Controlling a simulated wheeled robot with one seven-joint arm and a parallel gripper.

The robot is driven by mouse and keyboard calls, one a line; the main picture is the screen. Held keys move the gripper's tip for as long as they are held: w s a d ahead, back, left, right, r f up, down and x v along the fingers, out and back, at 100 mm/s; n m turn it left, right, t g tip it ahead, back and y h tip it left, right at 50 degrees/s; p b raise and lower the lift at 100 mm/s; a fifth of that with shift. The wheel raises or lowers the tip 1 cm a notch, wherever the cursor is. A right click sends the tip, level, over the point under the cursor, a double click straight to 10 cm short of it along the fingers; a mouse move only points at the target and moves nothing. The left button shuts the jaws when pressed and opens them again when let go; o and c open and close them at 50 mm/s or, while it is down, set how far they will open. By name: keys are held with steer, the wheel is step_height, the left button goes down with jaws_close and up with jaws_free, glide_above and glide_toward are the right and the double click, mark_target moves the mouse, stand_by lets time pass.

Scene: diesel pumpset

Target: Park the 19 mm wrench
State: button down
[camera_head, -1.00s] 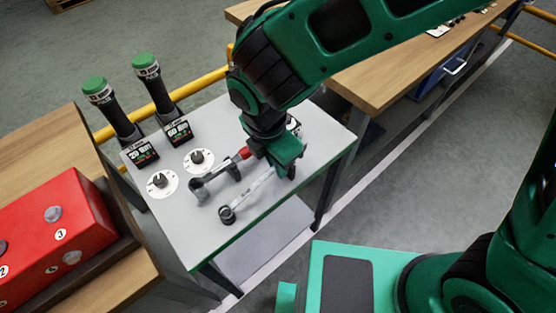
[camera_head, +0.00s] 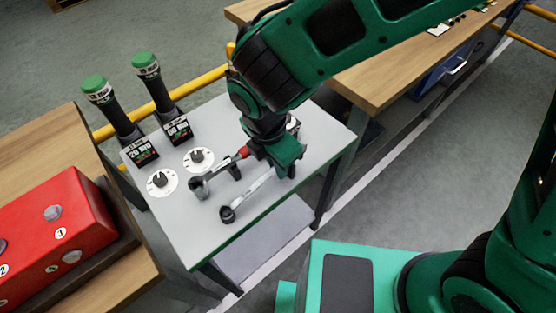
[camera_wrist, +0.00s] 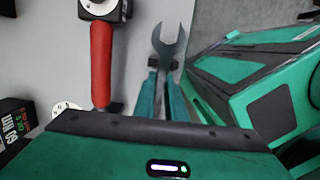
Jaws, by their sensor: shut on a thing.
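My gripper (camera_head: 284,160) is low over the right half of the grey table. In the wrist view its two fingers (camera_wrist: 160,98) are closed together on a silver wrench (camera_wrist: 170,42), whose open-ended jaw sticks out beyond them. In the head view the wrench (camera_head: 254,190) runs from my gripper to the lower left, with a dark rounded end near the table's front edge. I cannot tell whether it touches the table or a support. No size mark is readable.
A red-handled tool (camera_wrist: 101,60) lies close beside the wrench, to its left in the wrist view. Two round dials (camera_head: 162,182) (camera_head: 199,159) and two green-capped tools (camera_head: 116,113) (camera_head: 158,92) are farther left. A red box (camera_head: 62,232) stands on the wooden bench.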

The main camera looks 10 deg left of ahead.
steer(key=shift+f, duration=0.6)
steer(key=c, duration=1.7)
jaws_free()
steer(key=shift+r, duration=0.1)
steer(key=r, duration=0.7)
steer(key=s+a+r, duration=0.1)
steer(key=r, duration=0.2)
steer(key=shift+r, duration=0.25)
